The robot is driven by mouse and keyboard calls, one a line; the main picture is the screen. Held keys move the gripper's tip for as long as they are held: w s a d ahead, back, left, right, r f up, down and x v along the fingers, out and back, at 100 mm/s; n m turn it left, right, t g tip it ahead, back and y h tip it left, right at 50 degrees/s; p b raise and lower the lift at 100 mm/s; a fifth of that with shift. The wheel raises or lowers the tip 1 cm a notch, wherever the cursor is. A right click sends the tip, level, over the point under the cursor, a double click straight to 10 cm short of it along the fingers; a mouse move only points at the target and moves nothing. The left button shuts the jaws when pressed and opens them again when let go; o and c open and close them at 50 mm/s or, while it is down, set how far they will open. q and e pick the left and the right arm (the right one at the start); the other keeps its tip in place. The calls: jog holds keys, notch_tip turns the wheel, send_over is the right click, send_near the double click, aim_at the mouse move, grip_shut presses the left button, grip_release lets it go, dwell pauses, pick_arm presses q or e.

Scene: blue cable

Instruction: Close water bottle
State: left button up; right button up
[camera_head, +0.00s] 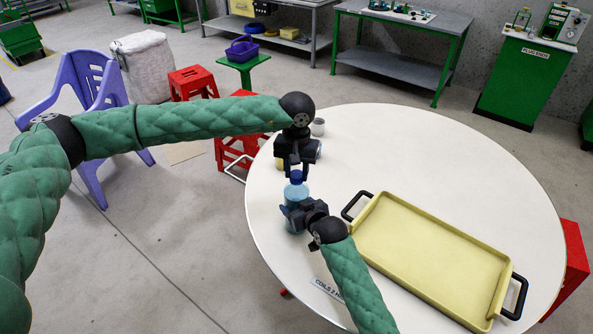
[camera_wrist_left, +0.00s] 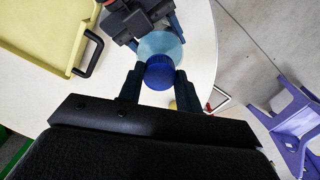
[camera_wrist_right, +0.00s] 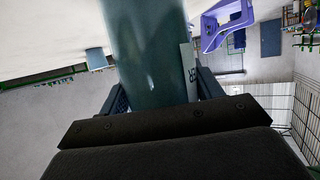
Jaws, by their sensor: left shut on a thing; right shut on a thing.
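A clear blue water bottle (camera_head: 295,196) stands upright near the left edge of the round white table (camera_head: 440,160). Its dark blue cap (camera_wrist_left: 159,72) sits at the bottle's top, and in the head view the cap (camera_head: 296,176) is just under my left gripper. My left gripper (camera_head: 296,168) comes from above, shut with its fingers on both sides of the cap. My right gripper (camera_head: 290,209) is shut around the bottle's body from the side. In the right wrist view the bottle (camera_wrist_right: 150,60) fills the space between the fingers. Whether the cap is fully seated cannot be told.
A yellow tray (camera_head: 425,262) with black handles lies on the table right of the bottle. A small grey cup (camera_head: 318,127) stands behind my left gripper, with a yellowish object partly hidden there. A label reading "COILS" lies near the front edge. The table's far right is clear.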

pick_arm(q)
jog(key=o, duration=1)
jog(key=shift+r, duration=0.15)
notch_tip(320, 180, up, 12)
jog(key=shift+f, duration=0.1)
pick_arm(e)
jog(key=o, duration=2)
jog(key=shift+c, duration=0.2)
pick_arm(q)
jog(key=shift+f+b, duration=1.1)
pick_arm(e)
jog(key=v, duration=0.7)
jog(key=shift+s+d, duration=0.2)
jog(key=shift+s, duration=0.1)
